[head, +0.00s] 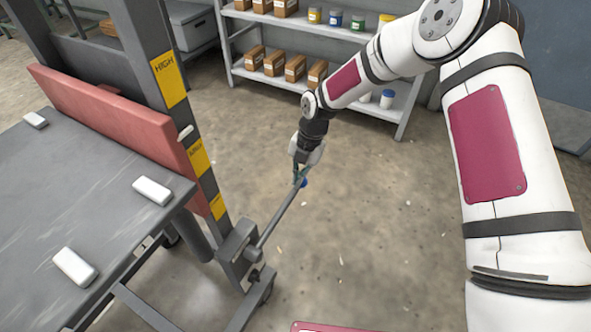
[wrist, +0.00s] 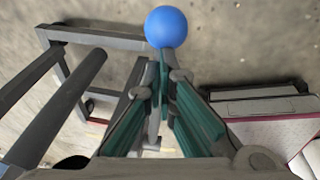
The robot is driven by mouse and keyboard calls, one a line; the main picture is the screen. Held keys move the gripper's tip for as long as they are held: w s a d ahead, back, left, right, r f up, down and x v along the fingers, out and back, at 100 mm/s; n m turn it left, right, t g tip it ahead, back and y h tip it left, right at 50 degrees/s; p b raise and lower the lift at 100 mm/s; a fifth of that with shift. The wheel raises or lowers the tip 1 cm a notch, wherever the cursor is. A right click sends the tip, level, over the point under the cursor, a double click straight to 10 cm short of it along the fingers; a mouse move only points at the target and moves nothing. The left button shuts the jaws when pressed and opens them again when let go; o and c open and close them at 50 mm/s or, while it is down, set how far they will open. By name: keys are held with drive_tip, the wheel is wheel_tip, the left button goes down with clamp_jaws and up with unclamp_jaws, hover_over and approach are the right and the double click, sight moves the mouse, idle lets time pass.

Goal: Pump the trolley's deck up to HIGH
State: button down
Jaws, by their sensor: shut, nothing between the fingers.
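The trolley's grey deck (head: 95,200) is at the left of the head view, with a red upright board (head: 110,115) along its far side. The grey mast (head: 150,45) carries a yellow HIGH label (head: 169,78) and two lower yellow labels. A small white tab (head: 185,132) by the board's end shows below HIGH and just above the middle label (head: 198,157). A grey pump lever (head: 278,220) slopes up from the trolley's foot. Its blue knob (wrist: 166,27) is just beyond my fingertips in the wrist view. My gripper (head: 299,178) is shut and empty at the lever's upper end; I cannot tell whether it touches.
White blocks (head: 75,267) lie on the deck. A shelf (head: 240,72) with boxes and jars stands at the back. The concrete floor (head: 370,240) right of the lever is clear. The trolley's base frame (head: 250,303) juts out below the lever.

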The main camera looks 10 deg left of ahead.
sight(302, 185)
drive_tip(key=shift+g+y, duration=0.3)
drive_tip(key=shift+g, duration=0.5)
drive_tip(key=f, duration=0.1)
drive_tip(key=f+b, duration=0.1)
drive_tip(key=f, duration=0.2)
drive_tip(key=shift+w+d+b, duration=0.1)
drive_tip(key=shift+w+b, duration=0.15)
drive_tip(key=shift+b, duration=0.05)
drive_tip(key=shift+f+b, duration=0.75)
drive_tip(key=shift+f, duration=0.6)
drive_tip(key=shift+d+f, duration=0.1)
